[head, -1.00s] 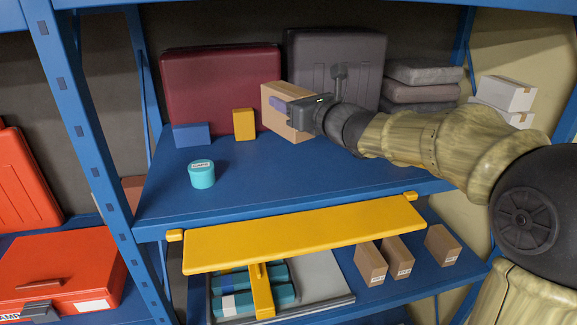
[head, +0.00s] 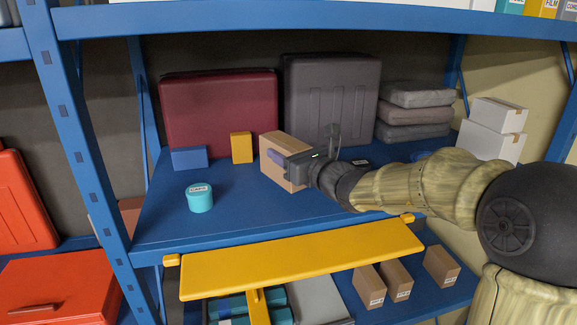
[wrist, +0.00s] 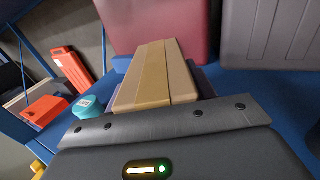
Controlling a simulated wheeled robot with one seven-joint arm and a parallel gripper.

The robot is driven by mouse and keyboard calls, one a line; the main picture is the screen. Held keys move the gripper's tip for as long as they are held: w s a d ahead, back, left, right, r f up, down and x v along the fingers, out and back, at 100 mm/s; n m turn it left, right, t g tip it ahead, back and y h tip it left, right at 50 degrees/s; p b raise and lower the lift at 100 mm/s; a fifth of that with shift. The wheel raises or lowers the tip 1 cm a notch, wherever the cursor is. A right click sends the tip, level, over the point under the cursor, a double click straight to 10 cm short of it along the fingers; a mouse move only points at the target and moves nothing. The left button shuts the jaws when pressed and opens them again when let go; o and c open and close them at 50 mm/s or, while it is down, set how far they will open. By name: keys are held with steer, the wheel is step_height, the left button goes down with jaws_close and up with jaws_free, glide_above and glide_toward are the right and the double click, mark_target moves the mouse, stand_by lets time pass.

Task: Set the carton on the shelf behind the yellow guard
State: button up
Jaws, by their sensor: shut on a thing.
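The carton (head: 283,180) is a light brown box with a tape line on top. It is over the blue shelf (head: 250,215), behind the yellow guard (head: 300,261), which is a long flat bar along the shelf's front edge. My gripper (head: 287,157) reaches in from the right and is shut on the carton. The carton looks upright, with its lower edge close to the shelf surface; I cannot tell if it touches. In the wrist view the carton (wrist: 155,75) sticks out ahead of my gripper, and the fingers are mostly hidden.
A blue box (head: 189,158) and a yellow box (head: 241,147) stand left of the carton. A teal tin (head: 200,198) stands nearer the front. A maroon case (head: 215,110) and a grey case (head: 330,95) stand behind. Shelf space in front of the carton is clear.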

step_height(320, 180, down, 4)
steer(key=shift+w+r+p, duration=0.1)
steer(key=shift+r+p, duration=0.05)
steer(key=shift+p, duration=0.3)
steer(key=o, duration=1.1)
steer(key=shift+s+d+b, duration=0.3)
steer(key=shift+s, duration=0.05)
steer(key=b+v, duration=0.3)
steer(key=v, duration=0.8)
steer(key=shift+s, duration=0.15)
